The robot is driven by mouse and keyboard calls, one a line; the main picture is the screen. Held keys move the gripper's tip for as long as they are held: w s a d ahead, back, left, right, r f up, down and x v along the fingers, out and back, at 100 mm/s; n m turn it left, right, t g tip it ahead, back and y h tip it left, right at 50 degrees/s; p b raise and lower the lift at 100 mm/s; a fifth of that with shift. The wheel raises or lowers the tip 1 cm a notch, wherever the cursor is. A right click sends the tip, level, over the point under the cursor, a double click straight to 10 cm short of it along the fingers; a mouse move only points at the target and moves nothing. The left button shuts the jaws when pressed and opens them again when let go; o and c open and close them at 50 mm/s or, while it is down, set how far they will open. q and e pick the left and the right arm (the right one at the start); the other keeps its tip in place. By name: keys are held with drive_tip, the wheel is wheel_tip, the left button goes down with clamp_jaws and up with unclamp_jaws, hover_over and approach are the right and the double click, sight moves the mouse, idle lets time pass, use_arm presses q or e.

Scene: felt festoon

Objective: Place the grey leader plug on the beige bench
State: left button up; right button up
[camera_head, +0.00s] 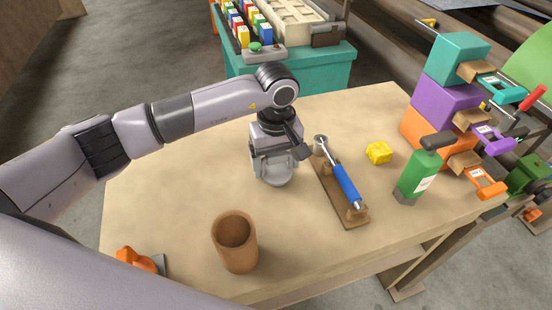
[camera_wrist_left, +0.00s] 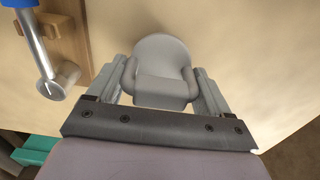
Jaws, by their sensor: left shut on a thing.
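The grey leader plug (camera_head: 273,176) is between the fingers of my left gripper (camera_head: 276,158), near the middle of the beige bench (camera_head: 165,200). In the left wrist view the plug (camera_wrist_left: 162,62) shows a rounded end and a blocky body, with a finger of my left gripper (camera_wrist_left: 161,78) against each side. The gripper is shut on it and points down. The plug's lower end is at or just above the bench top; I cannot tell whether it touches. My right gripper is not in view.
A blue-handled tool (camera_head: 345,185) on a wooden rack stands close to the right of the plug. A brown cup (camera_head: 236,250) stands in front. A yellow lump (camera_head: 379,152), a green bottle (camera_head: 418,175) and stacked coloured boxes (camera_head: 440,100) are further right.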

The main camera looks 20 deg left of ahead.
use_arm(q)
drive_tip(key=shift+f, duration=0.15)
drive_tip(key=o, duration=1)
wheel_tip(320, 180, up, 12)
drive_tip(key=shift+r+b, duration=0.2)
drive_tip(key=shift+b, duration=0.55)
drive_tip(key=shift+s, duration=0.1)
